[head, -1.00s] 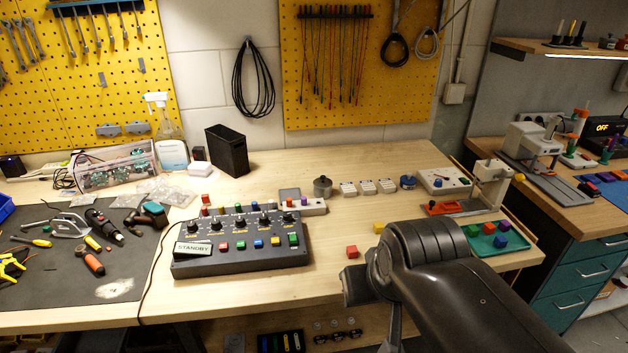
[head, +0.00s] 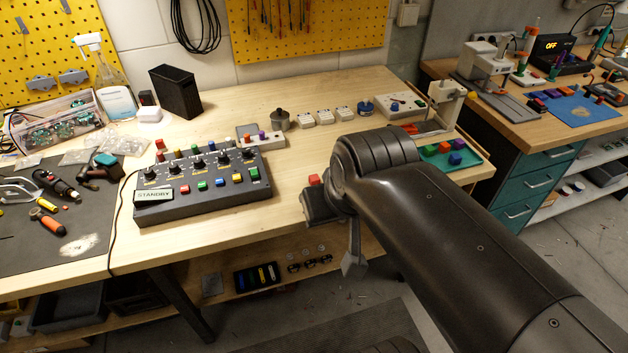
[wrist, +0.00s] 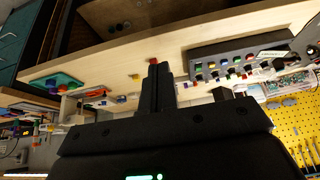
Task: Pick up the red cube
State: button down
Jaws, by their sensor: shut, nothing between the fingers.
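A small red cube (head: 314,180) lies on the wooden bench near its front edge, right of the control box. My arm partly covers it in the head view. In the wrist view the red cube (wrist: 153,61) shows just past the tips of my gripper (wrist: 158,70), near the bench edge. The fingers are together with nothing held. I cannot tell how large the gap between the tips and the cube is. My arm hides the fingertips in the head view. Another red cube (head: 445,146) sits in the green tray at the right.
A black control box (head: 205,182) reading STANDBY stands left of the cube. The green tray (head: 470,164) holds several coloured cubes. Bare bench lies between the control box and my arm.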

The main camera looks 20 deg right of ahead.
jog(key=c, duration=1.1)
grip_release()
jog(key=g, duration=0.6)
send_over(314, 176)
notch_tip(314, 176, down, 8)
jog(key=shift+n, duration=0.3)
notch_tip(314, 176, down, 11)
jog(key=shift+r, duration=0.2)
